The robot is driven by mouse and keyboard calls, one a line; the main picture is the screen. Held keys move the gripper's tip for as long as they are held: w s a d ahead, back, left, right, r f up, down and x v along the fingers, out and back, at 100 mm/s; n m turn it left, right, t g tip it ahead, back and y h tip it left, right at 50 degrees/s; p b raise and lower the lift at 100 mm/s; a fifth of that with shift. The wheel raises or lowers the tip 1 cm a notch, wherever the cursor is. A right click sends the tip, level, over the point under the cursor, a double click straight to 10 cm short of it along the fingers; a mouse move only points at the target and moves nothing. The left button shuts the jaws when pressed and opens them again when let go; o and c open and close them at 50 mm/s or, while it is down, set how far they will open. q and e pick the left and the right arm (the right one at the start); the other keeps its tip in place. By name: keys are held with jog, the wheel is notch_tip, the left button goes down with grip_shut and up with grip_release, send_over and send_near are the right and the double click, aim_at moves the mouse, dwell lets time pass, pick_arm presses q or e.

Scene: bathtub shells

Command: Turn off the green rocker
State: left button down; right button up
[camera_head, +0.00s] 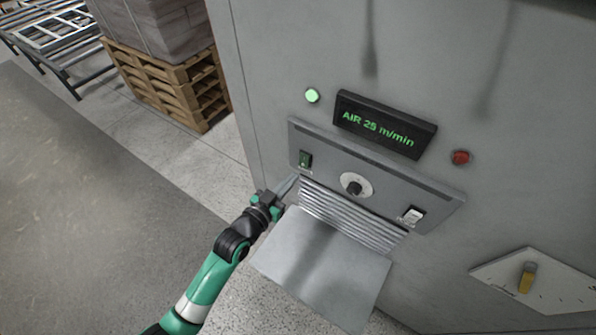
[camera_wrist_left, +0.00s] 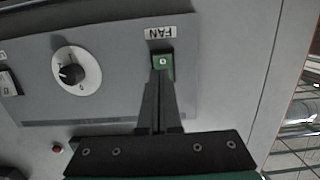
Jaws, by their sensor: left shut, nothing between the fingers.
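The green rocker (camera_head: 305,159) sits at the left end of the grey control panel on the machine. In the left wrist view the green rocker (camera_wrist_left: 162,63) lies under a FAN label, with a small white mark on its face. My left gripper (camera_head: 291,184) is shut and empty, just below the rocker in the head view. In the left wrist view the closed fingertips (camera_wrist_left: 160,76) reach the rocker's edge and hide part of it. I cannot tell whether they touch it. My right gripper is not in view.
A dial (camera_head: 355,185) and a white-and-black rocker (camera_head: 412,216) share the panel. Above are a lit green lamp (camera_head: 312,96), a display (camera_head: 385,124) reading AIR 25 m/min and a red lamp (camera_head: 460,157). A metal shelf (camera_head: 322,265) juts out below.

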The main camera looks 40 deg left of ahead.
pick_arm(q)
jog(key=x, duration=0.4)
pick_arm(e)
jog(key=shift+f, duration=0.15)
pick_arm(q)
jog(key=shift+w+b, duration=0.15)
jog(key=shift+b, duration=0.7)
send_near(304, 166)
jog(key=s+d+f, duration=0.1)
jog(key=s+f, duration=0.2)
jog(key=s, duration=0.4)
jog(key=shift+w+d, duration=0.15)
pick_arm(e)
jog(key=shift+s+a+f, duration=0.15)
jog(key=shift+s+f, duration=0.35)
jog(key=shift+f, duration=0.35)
